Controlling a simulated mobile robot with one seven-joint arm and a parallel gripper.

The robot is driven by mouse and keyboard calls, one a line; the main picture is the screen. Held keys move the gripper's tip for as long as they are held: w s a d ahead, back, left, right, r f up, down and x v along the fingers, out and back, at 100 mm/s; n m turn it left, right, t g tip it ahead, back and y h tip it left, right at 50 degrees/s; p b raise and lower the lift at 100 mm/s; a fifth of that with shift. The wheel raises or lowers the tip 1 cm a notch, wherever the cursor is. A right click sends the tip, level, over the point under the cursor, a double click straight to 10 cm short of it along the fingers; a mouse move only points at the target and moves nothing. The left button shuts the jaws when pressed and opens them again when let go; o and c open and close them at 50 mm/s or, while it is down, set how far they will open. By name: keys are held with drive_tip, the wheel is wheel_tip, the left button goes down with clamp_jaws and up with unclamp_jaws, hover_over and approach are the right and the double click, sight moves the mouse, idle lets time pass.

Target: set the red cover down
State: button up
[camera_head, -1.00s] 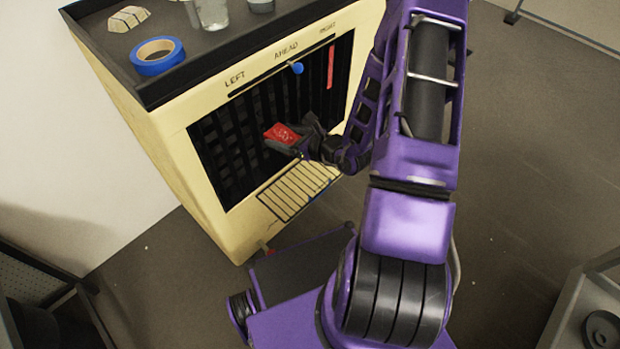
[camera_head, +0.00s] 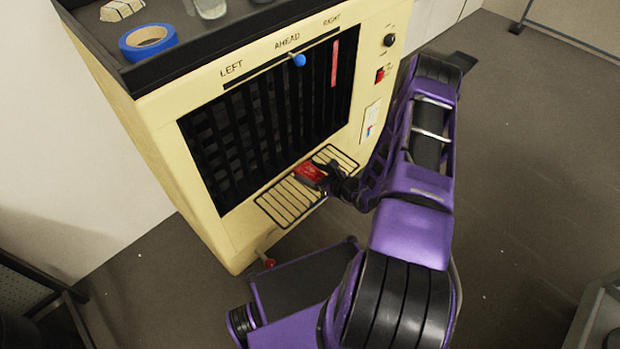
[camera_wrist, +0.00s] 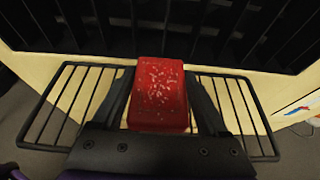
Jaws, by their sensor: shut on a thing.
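The red cover (camera_head: 309,174) is a small red block with pale worn specks on its face. My gripper (camera_head: 326,172) is shut on it, with one dark finger on each side in the wrist view (camera_wrist: 160,112). The cover (camera_wrist: 160,88) is over the middle of the slatted wire shelf on the front of the cream cabinet. I cannot tell whether its underside touches the slats. The fingers hide part of the cover's sides.
The wire shelf (camera_head: 284,203) has bare slats left and right of the cover. The cream cabinet (camera_head: 218,226) has a dark slatted front (camera_head: 235,135), a blue knob (camera_head: 299,60) and a red-tipped lever (camera_head: 268,262). Blue tape (camera_head: 148,42) lies on top.

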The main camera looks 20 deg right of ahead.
drive_tip(key=shift+f, duration=1.15)
drive_tip(key=shift+f, duration=0.2)
drive_tip(key=o, duration=1.6)
drive_tip(key=shift+c, duration=0.2)
drive_tip(key=shift+s+d+r, duration=0.1)
drive_tip(key=shift+s+r, duration=0.1)
drive_tip(key=shift+r, duration=0.05)
drive_tip(key=p+v, duration=0.1)
drive_tip(key=v, duration=1)
drive_tip(key=shift+s, duration=0.2)
